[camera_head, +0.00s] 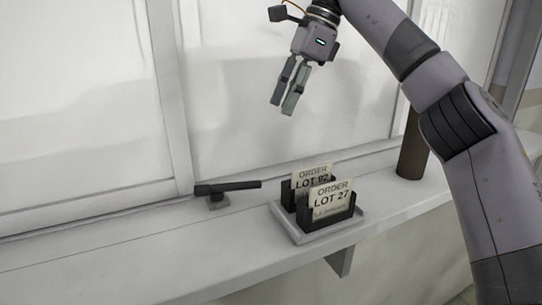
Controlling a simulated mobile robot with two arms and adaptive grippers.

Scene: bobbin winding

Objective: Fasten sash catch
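The sash catch (230,187) is a dark lever on a small grey base, at the foot of the window by the upright between the panes. Its lever points to the right, roughly along the sill. My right gripper (282,107) hangs above and to the right of the catch, in front of the right pane, with its fingers pointing down. It is clear of the catch, with nothing visible between the fingers. The fingers lie close together at this angle, so I cannot tell whether they are open or shut. My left gripper is not in view.
A grey tray (292,232) on the sill (120,243) carries two dark holders with order cards, the front one (332,199) reading LOT 27. It stands just right of the catch. A brown cylinder (412,150) stands farther right. The sill left of the catch is clear.

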